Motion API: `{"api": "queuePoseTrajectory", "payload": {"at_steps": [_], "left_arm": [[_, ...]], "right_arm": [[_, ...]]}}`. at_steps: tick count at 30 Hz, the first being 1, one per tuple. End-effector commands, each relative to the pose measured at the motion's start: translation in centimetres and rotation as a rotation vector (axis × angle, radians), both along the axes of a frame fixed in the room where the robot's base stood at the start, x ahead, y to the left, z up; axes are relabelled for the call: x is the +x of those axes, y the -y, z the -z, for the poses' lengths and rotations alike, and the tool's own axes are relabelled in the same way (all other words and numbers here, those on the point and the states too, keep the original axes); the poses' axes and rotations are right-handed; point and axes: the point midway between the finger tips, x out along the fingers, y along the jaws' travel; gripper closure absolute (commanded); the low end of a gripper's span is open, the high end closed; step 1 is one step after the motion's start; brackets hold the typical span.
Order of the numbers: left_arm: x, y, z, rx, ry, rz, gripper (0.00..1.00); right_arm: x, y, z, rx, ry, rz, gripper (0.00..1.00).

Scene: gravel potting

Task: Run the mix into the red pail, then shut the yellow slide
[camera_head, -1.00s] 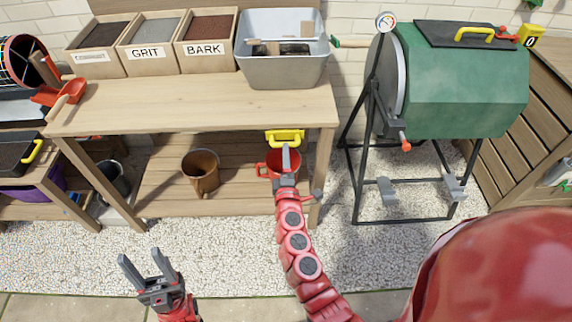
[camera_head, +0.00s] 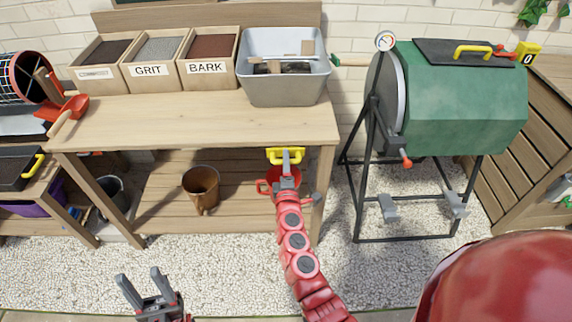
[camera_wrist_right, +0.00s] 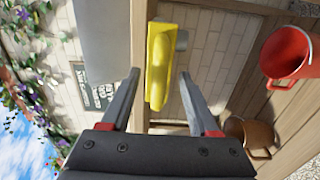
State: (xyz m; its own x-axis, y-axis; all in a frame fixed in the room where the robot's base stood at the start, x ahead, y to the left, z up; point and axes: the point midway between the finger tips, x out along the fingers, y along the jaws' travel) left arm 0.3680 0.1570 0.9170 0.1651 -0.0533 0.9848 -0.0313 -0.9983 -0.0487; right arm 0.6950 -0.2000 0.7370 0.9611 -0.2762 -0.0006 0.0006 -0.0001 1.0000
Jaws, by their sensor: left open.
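The yellow slide (camera_head: 273,156) is under the front edge of the bench, below the grey tub (camera_head: 285,91). The red pail (camera_head: 270,176) is below the slide, partly hidden by my right gripper (camera_head: 286,160). In the right wrist view, the yellow slide (camera_wrist_right: 158,65) lies between the two spread fingers of my right gripper (camera_wrist_right: 160,75), with gaps on both sides. The red pail (camera_wrist_right: 286,52) shows at the right there. My left gripper (camera_head: 140,285) is open and empty over the gravel at bottom left. The tub holds some dark material; the slide's opening is hidden.
Wooden bins of grit (camera_head: 157,77), bark (camera_head: 208,75) and another dark material stand left of the tub. A brown bucket (camera_head: 201,188) is on the lower shelf (camera_head: 155,215). A green drum (camera_head: 455,100) on a black frame stands right of the bench. The bench front is clear.

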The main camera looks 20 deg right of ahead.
Motion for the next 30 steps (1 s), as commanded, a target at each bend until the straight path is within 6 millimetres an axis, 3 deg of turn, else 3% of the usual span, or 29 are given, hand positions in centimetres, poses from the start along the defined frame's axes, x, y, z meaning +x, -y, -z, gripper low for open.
{"api": "queuePoseTrajectory", "payload": {"at_steps": [1, 9, 10, 30], "left_arm": [[0.0, 0.0, 0.0, 0.0, 0.0, 0.0, 0.47], [0.0, 0.0, 0.0, 0.0, 0.0, 0.0, 0.47], [0.0, 0.0, 0.0, 0.0, 0.0, 0.0, 0.47], [0.0, 0.0, -0.1, 0.0, 0.0, 0.0, 0.47]], "right_arm": [[0.0, 0.0, 0.0, 0.0, 0.0, 0.0, 0.49], [0.0, 0.0, 0.0, 0.0, 0.0, 0.0, 0.98], [0.0, 0.0, 0.0, 0.0, 0.0, 0.0, 1.0], [-1.7, -0.5, 0.1, 0.001, -0.002, 0.001, 1.0]]}}
